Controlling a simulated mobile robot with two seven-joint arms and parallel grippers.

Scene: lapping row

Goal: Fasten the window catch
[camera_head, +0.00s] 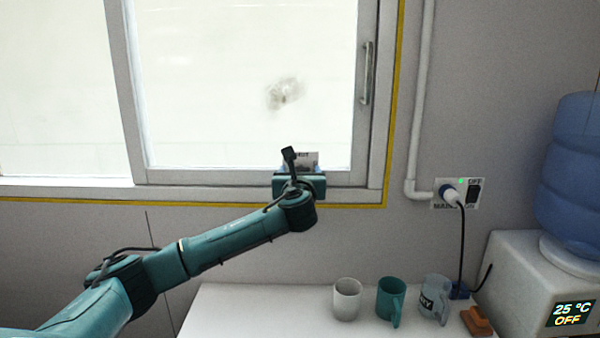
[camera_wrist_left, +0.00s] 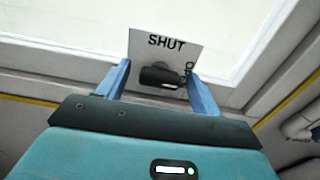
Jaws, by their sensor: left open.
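The window catch (camera_wrist_left: 160,77) is a small dark knob-like fitting on the window's lower frame in the left wrist view. A white plate marked SHUT (camera_wrist_left: 165,44) stands right behind it. My left gripper (camera_wrist_left: 159,72) is open, with one blue finger on each side of the catch; I cannot tell whether they touch it. In the head view my left gripper (camera_head: 299,172) is at the bottom rail of the window pane (camera_head: 230,90) and hides the catch. Part of the white plate (camera_head: 308,157) shows above it. My right gripper is in neither view.
The pane has an upright handle (camera_head: 366,73) on its right side. A white table (camera_head: 250,312) below bears a white mug (camera_head: 346,299), a teal mug (camera_head: 391,299), a grey mug (camera_head: 433,297) and a water dispenser (camera_head: 520,275). A socket (camera_head: 447,193) has a plugged-in cord.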

